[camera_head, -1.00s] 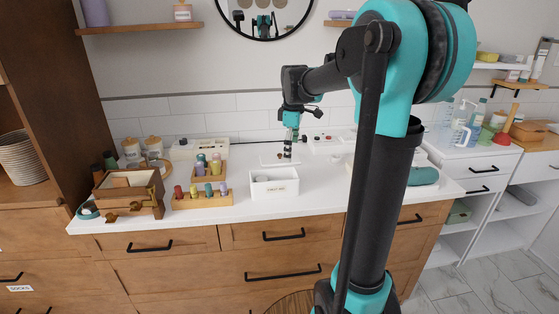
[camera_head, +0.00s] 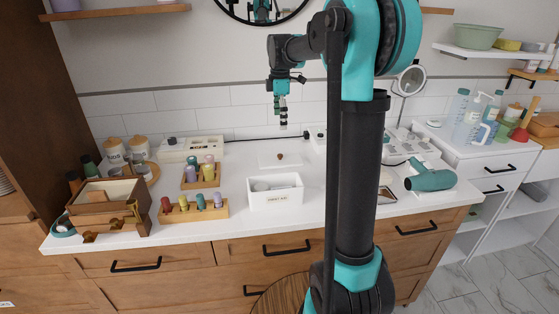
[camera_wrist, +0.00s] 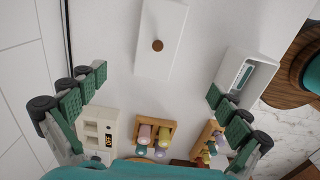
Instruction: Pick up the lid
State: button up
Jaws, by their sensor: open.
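The lid (camera_head: 270,161) is a flat white rectangle with a small round brown knob. It lies on the white counter behind an open white box (camera_head: 276,200) labelled in dark letters. In the wrist view the lid (camera_wrist: 172,22) is at the top centre, knob facing up. My gripper (camera_head: 283,125) hangs above the counter over the lid's area, pointing down, apart from it. In the wrist view my gripper (camera_wrist: 157,86) has its green-padded fingers spread wide with nothing between them. The box (camera_wrist: 244,82) is at the right there, beside the right finger.
Wooden stands (camera_head: 196,215) with coloured bottles stand left of the box. A white device (camera_head: 190,149) with a cord sits behind them. A wooden drawer box (camera_head: 105,205) is at the far left. A teal hair dryer (camera_head: 431,180) lies at the right. Counter around the lid is clear.

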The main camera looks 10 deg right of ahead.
send_near(280, 155)
notch_tip(280, 155, down, 5)
jog(key=shift+s+f, duration=0.1)
jog(key=shift+s, duration=0.05)
jog(key=shift+w+f, duration=0.15)
jog(key=shift+f, duration=1.15)
jog(key=shift+w+f, duration=0.1)
jog(key=shift+f, duration=1.15)
jog(key=c, duration=1.1)
